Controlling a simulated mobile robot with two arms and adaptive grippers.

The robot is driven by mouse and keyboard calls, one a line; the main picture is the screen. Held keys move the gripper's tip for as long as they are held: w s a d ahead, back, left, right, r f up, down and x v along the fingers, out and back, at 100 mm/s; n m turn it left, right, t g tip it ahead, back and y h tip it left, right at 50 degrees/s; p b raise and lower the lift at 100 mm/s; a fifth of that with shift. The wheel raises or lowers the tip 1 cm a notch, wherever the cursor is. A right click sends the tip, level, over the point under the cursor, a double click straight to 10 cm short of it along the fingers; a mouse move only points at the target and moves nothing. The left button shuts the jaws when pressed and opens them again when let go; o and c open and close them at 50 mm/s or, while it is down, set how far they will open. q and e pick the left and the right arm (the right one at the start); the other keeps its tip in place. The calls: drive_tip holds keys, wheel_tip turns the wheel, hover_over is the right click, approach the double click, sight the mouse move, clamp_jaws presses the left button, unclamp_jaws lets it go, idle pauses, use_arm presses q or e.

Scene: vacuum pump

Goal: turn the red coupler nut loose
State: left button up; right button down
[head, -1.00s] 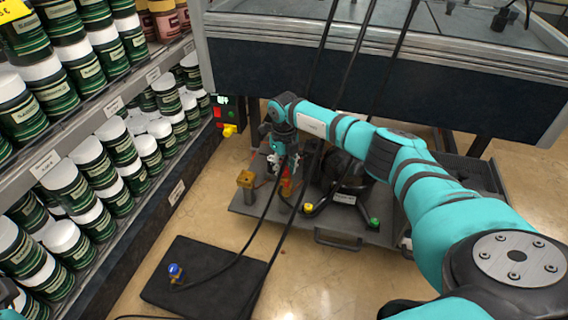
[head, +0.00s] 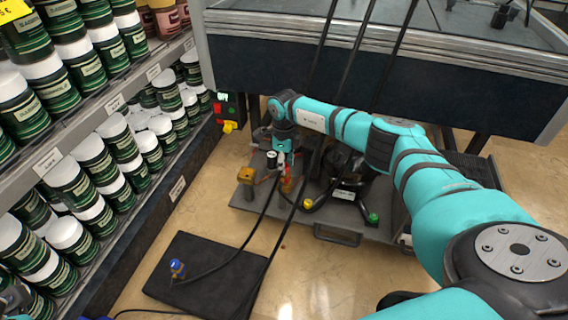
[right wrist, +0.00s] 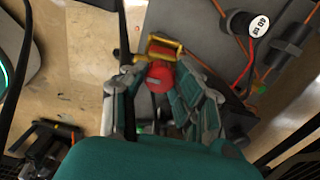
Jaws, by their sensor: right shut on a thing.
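The red coupler nut (right wrist: 160,76) sits below a yellow brass fitting (right wrist: 165,46) in the right wrist view. My right gripper (right wrist: 157,88) is shut on the nut, with its grey and teal fingers on both sides. In the head view my right gripper (head: 282,160) reaches down over the pump cart, and the small red part below it (head: 287,181) is mostly hidden. A bit of my left arm shows at the bottom left corner of the head view, too cut off to tell its gripper's state.
The grey pump cart (head: 268,218) stands under a table (head: 400,80). A brass post (head: 246,177), a yellow cap (head: 308,203) and a green cap (head: 373,218) are on it. A black mat (head: 205,290) with a blue-capped hose end (head: 177,268) lies in front. Shelves of jars line the left.

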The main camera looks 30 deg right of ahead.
idle(0.4)
drive_tip(key=c, duration=1)
unclamp_jaws()
wheel_tip(320, 180, up, 12)
